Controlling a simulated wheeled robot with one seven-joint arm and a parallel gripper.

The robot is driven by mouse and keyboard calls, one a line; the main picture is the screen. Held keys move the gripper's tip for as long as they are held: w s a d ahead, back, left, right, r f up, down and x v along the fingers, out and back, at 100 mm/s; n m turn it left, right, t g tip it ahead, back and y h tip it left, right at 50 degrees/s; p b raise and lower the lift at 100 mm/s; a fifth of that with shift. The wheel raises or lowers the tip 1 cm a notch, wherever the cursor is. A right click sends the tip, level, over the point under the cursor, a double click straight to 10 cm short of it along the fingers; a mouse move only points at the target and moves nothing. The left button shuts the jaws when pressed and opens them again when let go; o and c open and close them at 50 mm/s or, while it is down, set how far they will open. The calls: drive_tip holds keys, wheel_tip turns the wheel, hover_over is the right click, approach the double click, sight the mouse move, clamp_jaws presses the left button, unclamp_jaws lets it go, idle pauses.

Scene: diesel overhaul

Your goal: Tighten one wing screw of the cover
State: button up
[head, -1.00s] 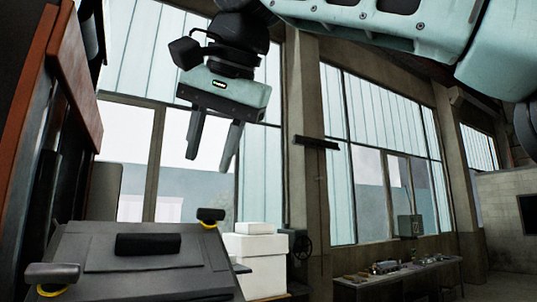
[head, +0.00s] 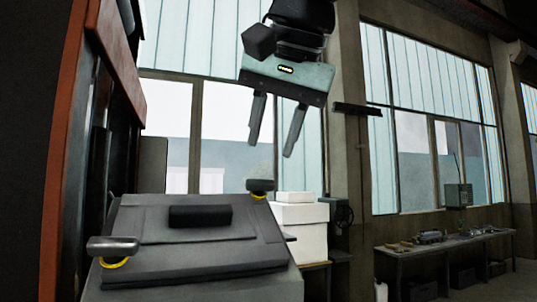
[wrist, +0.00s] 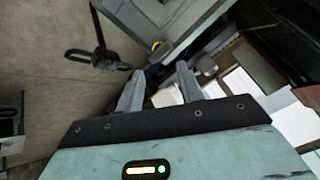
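The cover (head: 225,258) is a dark grey, sloped plate with a black block-shaped handle (head: 200,216) on it, at the lower left of the head view. One wing screw (head: 113,247) with a yellow ring sits at its near left corner. Another wing screw (head: 260,187) with a yellow ring sits at its far right corner. My gripper (head: 271,148) points down, above and slightly right of the far right screw in the picture, apart from it. It is open with nothing between its fingers. In the wrist view, a yellow ring (wrist: 155,45) shows just beyond the fingertips; its screw is hard to make out.
An orange-brown upright frame (head: 75,120) rises at the left. A bench with parts (head: 445,243) stands along the windows. Free air surrounds my gripper.

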sight(261, 181)
drive_tip(key=n, duration=0.8)
drive_tip(key=w+f+n, duration=0.1)
drive_tip(key=n, duration=1.5)
drive_tip(key=shift+w+a+f, duration=0.15)
drive_tip(key=shift+a+f, duration=0.05)
drive_tip(key=shift+f, duration=0.2)
drive_tip(key=shift+w+f, duration=0.2)
drive_tip(key=shift+f, duration=0.2)
drive_tip(key=shift+w+a+f, duration=0.1)
drive_tip(key=shift+w+f, duration=0.1)
drive_tip(key=shift+w+f, duration=0.1)
drive_tip(key=shift+f, duration=0.05)
drive_tip(key=shift+b+x, duration=0.75)
drive_tip(key=shift+x, duration=1.05)
